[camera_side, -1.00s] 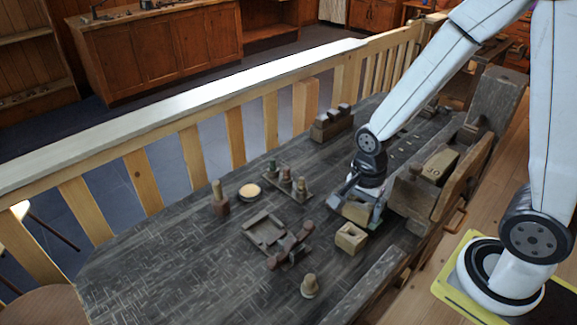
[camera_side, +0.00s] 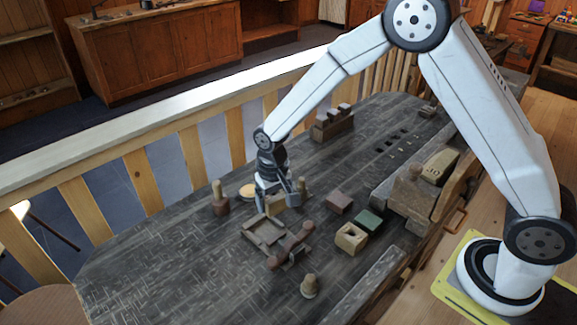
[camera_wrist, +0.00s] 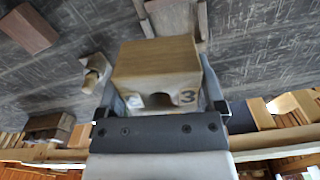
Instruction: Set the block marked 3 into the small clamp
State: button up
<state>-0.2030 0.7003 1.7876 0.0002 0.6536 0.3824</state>
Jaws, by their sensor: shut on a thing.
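The tan wooden block marked 3 (camera_wrist: 158,66) is between my gripper's jaws (camera_wrist: 165,100) in the wrist view, with a dark 3 on its near face beside a notch. In the side view my gripper (camera_side: 278,199) is shut on this block (camera_side: 273,205) and holds it low over the bench, just behind a shallow wooden frame (camera_side: 256,240). What looks like the small clamp (camera_side: 288,250), with reddish-brown rounded parts, stands just in front of the frame. The block is apart from it. My fingers hide part of the block.
A brown block (camera_side: 340,202), a green block (camera_side: 369,222) and a tan block with a hole (camera_side: 351,237) stand to the right. A knob (camera_side: 309,286) stands in front. The left bench top is clear.

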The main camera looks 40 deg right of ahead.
aim_at(266, 230)
jog(key=shift+w+a+f+n, duration=0.2)
jog(key=shift+w+a+n, duration=0.25)
jog(key=shift+a+n, duration=0.05)
jog(key=shift+w+a+f+n, duration=0.2)
jog(key=shift+w+a+n, duration=0.25)
jog(key=shift+n, duration=0.05)
jog(key=shift+f, duration=0.15)
jog(key=shift+f, duration=3.1)
jog(key=shift+f, duration=0.6)
dwell(0.6)
jog(key=o, duration=1)
jog(key=shift+c, duration=0.2)
jog(key=shift+r, duration=0.2)
jog(key=shift+r, duration=4.05)
